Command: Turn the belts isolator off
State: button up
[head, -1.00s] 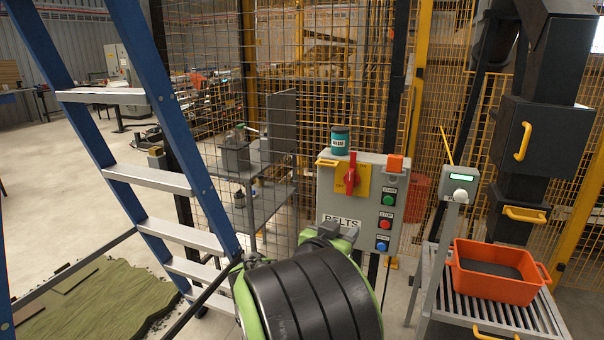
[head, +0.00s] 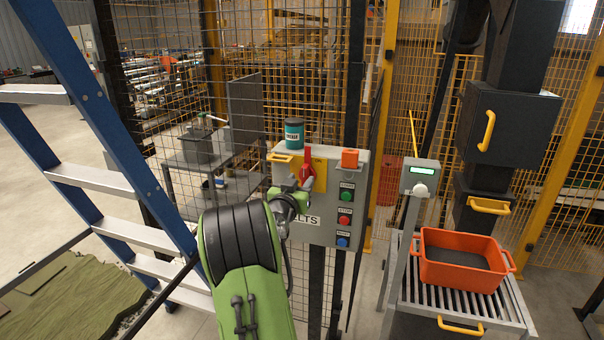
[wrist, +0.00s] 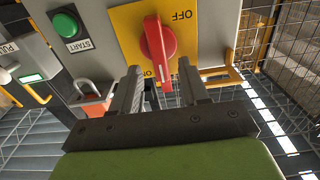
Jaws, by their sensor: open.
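The belts isolator is a red rotary handle (head: 307,165) on a yellow plate (head: 319,168), on the front of a grey control box (head: 352,188). In the wrist view the picture is upside down; the red handle (wrist: 158,50) stands nearly upright on the yellow plate (wrist: 193,40). OFF is printed at the plate's picture top; the handle's white-marked end lies by the partly hidden ON. My gripper (wrist: 160,82) is open, its fingers on either side of the handle's marked end. Contact cannot be told. In the head view my gripper (head: 304,186) partly covers the plate and BELTS label.
The box carries green, red and blue buttons (head: 344,220), an orange padlock (head: 350,158) and a teal tin (head: 294,133) on top. A blue ladder (head: 85,110) stands left.

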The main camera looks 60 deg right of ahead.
jog(key=d, duration=0.2)
jog(key=shift+w+d, duration=0.2)
jog(key=shift+d, duration=0.15)
jog(key=shift+a, duration=0.1)
grip_shut()
jog(key=shift+f+n, duration=0.1)
jog(key=shift+n, duration=0.2)
jog(key=n, duration=0.3)
jog(key=shift+w+n+b, duration=0.25)
jog(key=shift+n+b, duration=0.15)
jog(key=shift+w+a+f+n+p, duration=0.15)
jog(key=shift+n+p, duration=0.45)
jog(key=shift+n, duration=1.65)
jog(key=shift+w+d+f+n+p, duration=0.15)
jog(key=shift+n+p, duration=0.45)
jog(key=shift+n, duration=1.7)
jog(key=shift+w+a+f+n+p, duration=0.1)
jog(key=shift+f+n+p, duration=0.35)
jog(key=shift+n, duration=1.8)
jog(key=shift+r, duration=0.15)
